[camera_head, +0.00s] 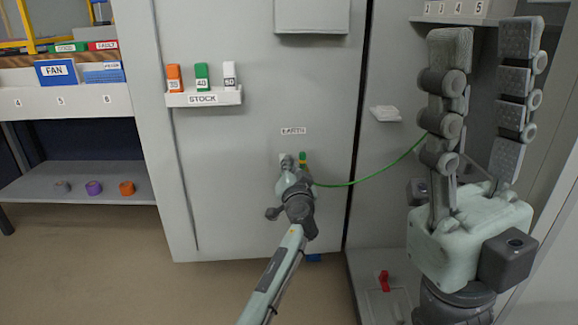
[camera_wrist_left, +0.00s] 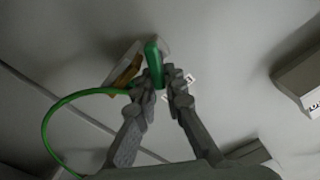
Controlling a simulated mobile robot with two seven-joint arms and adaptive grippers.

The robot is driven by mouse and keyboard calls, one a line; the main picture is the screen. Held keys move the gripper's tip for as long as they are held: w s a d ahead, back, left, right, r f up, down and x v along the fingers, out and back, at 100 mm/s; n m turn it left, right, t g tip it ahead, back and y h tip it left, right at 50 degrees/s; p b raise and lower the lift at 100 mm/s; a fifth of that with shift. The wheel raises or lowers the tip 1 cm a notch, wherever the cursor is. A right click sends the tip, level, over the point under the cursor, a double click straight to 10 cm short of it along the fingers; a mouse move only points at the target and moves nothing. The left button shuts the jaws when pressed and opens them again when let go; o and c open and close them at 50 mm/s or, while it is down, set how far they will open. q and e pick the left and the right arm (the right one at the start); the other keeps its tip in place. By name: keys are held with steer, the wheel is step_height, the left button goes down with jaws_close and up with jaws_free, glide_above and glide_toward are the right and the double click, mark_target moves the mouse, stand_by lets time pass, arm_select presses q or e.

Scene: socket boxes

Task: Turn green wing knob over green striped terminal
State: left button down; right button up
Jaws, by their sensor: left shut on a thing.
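The green wing knob (camera_head: 302,156) is on the grey cabinet panel just under the EARTH label (camera_head: 293,131). In the left wrist view the knob (camera_wrist_left: 154,60) stands upright between the fingertips. My left gripper (camera_head: 293,164) is shut on it, its fingers partly hiding it. A yellowish part of the terminal (camera_wrist_left: 124,75) shows beside the knob; its stripes are too small to make out. A green cable (camera_head: 368,174) runs from the terminal to the right; it also loops left in the wrist view (camera_wrist_left: 44,125). My right gripper (camera_head: 481,106) is open and empty, fingers pointing up.
A STOCK rack (camera_head: 203,98) with orange, green and white blocks is on the panel at upper left. A shelf (camera_head: 85,187) at the left carries several small knobs. A red handle (camera_head: 384,281) is low at right. The panel around the terminal is mostly clear.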

stand_by(0.4)
arm_select(q)
steer(key=c, duration=1.6)
jaws_free()
steer(key=shift+f, duration=0.1)
